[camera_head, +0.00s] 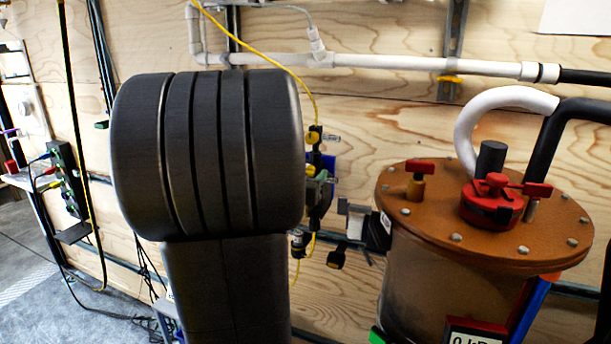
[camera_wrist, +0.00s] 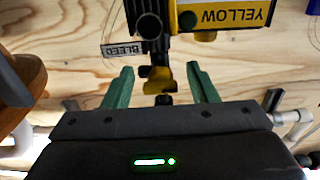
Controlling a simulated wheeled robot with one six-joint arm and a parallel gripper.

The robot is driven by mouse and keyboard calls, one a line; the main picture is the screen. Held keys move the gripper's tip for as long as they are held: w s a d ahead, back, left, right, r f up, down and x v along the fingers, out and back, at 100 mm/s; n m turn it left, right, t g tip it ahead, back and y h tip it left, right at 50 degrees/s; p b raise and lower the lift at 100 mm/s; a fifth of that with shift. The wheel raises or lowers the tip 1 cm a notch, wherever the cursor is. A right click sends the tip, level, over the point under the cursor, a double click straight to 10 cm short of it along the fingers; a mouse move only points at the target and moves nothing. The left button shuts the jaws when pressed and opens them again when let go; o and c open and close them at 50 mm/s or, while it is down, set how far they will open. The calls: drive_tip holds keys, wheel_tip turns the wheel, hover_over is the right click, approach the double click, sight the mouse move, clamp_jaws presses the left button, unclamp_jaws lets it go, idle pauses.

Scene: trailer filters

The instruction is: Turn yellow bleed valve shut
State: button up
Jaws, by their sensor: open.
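In the wrist view the yellow bleed valve handle (camera_wrist: 158,74) sits below a black fitting, near the middle. A BLEED tag (camera_wrist: 122,50) is at its left and a yellow block with a YELLOW label (camera_wrist: 222,16) is above right; both labels appear upside down. My gripper (camera_wrist: 161,72) is open, with one green finger on each side of the handle. Gaps show between the handle and both fingers. In the head view, my dark arm link hides most of my gripper. Yellow and black fittings (camera_head: 314,137) show just right of that link.
An orange-brown lidded canister (camera_head: 440,205) with red handles stands at the right in the head view. A white pipe (camera_head: 420,62) runs along the plywood wall (camera_head: 365,120). A yellow cable (camera_head: 270,62) hangs behind my arm. A power strip (camera_head: 68,180) is at the left.

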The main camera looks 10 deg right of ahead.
drive_tip(key=shift+c, duration=0.4)
drive_tip(key=c, duration=0.9)
drive_tip(key=shift+m, duration=0.8)
drive_tip(key=o, duration=1)
drive_tip(key=v, duration=1.3)
drive_tip(key=shift+s+a, duration=0.25)
drive_tip(key=shift+s, duration=0.1)
